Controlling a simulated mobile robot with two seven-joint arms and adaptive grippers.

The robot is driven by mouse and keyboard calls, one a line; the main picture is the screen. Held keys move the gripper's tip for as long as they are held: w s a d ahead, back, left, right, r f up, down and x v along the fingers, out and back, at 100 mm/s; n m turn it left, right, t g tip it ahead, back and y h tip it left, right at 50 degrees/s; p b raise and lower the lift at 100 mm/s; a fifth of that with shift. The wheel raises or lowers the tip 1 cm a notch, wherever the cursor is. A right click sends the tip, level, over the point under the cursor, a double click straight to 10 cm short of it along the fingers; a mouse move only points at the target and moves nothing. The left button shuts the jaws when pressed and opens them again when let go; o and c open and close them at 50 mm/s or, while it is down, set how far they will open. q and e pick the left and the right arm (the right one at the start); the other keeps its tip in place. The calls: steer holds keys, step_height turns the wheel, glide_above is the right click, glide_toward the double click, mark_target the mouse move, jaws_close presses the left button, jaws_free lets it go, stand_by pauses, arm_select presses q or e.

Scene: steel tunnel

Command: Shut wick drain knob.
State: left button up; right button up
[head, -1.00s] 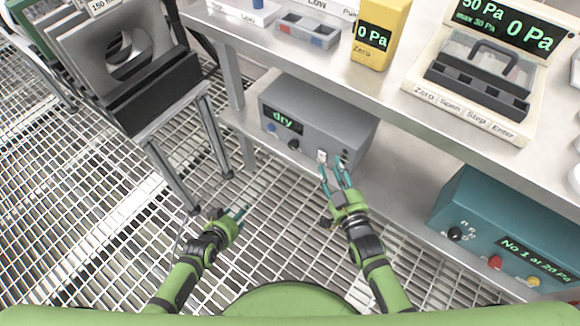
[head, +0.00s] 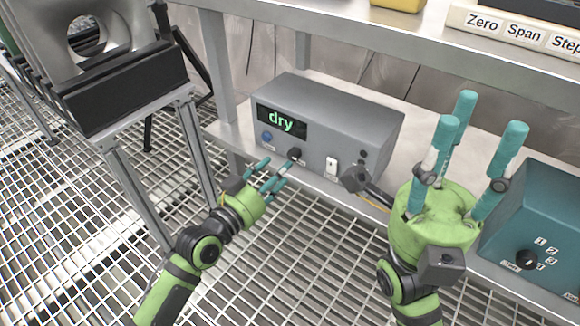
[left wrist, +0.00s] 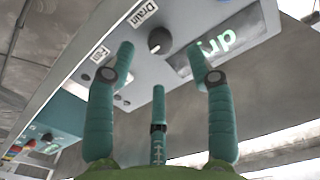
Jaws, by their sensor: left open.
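The grey box with a green "dry" display (head: 282,122) stands on the lower shelf. Its black drain knob (head: 295,153) is on the front, below the display. The left wrist view shows this round knob (left wrist: 159,40) beside the "Drain" label (left wrist: 143,13). My left gripper (head: 275,170) is open, its fingers pointing at the knob. In the left wrist view the knob appears between the two upper fingertips; I cannot tell whether they touch it. My right gripper (head: 478,120) is open and empty, fingers upward, right of the grey box.
A teal box (head: 545,215) stands at the right. The upper shelf (head: 330,35) overhangs behind. A metal stand (head: 120,165) is at the left.

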mark_target(291, 158)
arm_select(q)
steer(key=b+x, duration=0.2)
steer(key=x, duration=0.3)
steer(key=shift+w+d, duration=0.2)
steer(key=shift+w, duration=0.15)
jaws_close()
